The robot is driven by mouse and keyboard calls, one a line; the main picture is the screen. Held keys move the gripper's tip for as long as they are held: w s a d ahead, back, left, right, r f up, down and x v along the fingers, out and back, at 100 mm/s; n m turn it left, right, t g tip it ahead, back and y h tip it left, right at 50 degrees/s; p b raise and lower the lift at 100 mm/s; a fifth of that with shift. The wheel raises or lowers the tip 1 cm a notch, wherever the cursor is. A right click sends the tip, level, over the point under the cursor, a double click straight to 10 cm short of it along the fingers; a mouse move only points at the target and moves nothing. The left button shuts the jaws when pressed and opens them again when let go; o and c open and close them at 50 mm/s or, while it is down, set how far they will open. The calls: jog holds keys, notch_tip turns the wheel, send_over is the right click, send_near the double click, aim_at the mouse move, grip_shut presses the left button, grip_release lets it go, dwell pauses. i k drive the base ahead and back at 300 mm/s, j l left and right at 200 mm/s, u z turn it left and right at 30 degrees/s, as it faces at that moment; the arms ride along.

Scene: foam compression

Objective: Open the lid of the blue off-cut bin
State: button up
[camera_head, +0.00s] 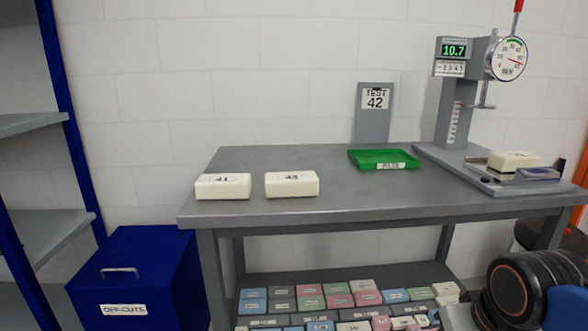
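The blue off-cut bin (152,290) stands on the floor at the lower left, with a white label reading OFF-CUTS on its front. Its lid (150,250) is shut flat. A grey bar handle (119,271) sits near the lid's front edge. My own arm shows only as a dark, orange-ringed joint at the lower right, well apart from the bin. My gripper's fingers are outside the picture.
A grey table (330,175) stands right of the bin, holding foam blocks (222,187), a green tray (383,159) and a test press (455,110). Its lower shelf holds several coloured blocks. A blue-posted shelf rack (70,120) stands at the left, close beside the bin.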

aim_at(134, 257)
jog(key=u, duration=1.3)
jog(key=i+j, duration=0.15)
jog(key=i, duration=0.45)
jog(key=i+j, duration=0.15)
jog(key=i, duration=0.4)
